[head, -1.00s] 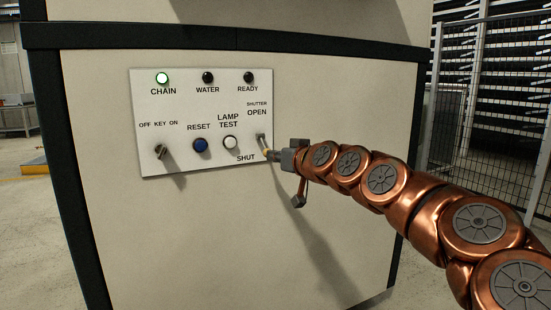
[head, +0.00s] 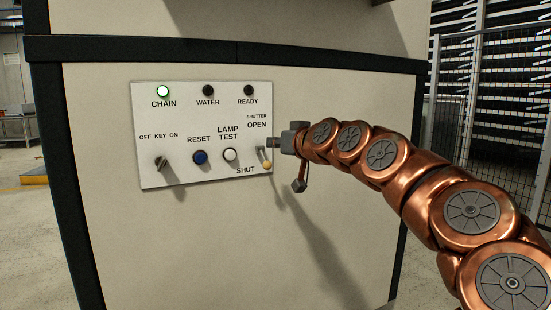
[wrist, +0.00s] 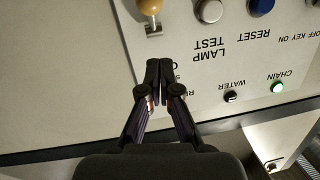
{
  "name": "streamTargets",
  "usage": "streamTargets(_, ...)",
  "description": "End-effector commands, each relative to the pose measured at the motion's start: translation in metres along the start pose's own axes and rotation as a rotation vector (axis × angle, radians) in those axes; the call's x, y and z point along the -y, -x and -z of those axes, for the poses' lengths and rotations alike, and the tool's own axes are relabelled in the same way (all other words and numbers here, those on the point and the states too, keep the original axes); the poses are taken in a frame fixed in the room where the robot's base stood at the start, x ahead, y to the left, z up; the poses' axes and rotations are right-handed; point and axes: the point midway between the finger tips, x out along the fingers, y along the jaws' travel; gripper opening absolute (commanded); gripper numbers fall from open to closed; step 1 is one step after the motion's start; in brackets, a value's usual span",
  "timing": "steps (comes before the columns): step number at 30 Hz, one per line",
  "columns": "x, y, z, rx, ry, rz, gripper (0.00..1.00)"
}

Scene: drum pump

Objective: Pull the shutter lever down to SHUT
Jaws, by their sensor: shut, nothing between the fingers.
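The shutter lever, with a tan knob (head: 267,166), is at the right edge of the white control panel (head: 150,133). It tilts down, its knob level with the SHUT label (head: 245,170) and below OPEN (head: 257,125). In the wrist view, which shows the panel upside down, the lever knob (wrist: 150,5) is at the top edge, pointing away from the OPEN side. My gripper (head: 275,142) is shut and empty, above and apart from the knob. Its closed fingertips (wrist: 158,65) cover part of the OPEN and SHUTTER labels.
The panel also has a key switch (head: 161,163), a blue RESET button (head: 200,157), a white LAMP TEST button (head: 230,155) and a lit green CHAIN lamp (head: 163,91). A dark ledge (head: 240,50) runs above. The cabinet face below the panel is clear.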

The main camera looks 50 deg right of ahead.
Motion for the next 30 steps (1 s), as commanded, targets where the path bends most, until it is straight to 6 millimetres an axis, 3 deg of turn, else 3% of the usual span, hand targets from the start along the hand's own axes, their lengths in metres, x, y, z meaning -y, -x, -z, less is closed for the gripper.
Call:
streamTargets(3, 0.001, 0.002, 0.016, -0.006, 0.0, -0.002, 0.0)
streamTargets(12, 0.005, 0.005, 0.033, -0.001, 0.0, 0.0, 0.0)
streamTargets(30, 0.005, 0.005, 0.034, -0.002, 0.0, 0.0, 0.0)
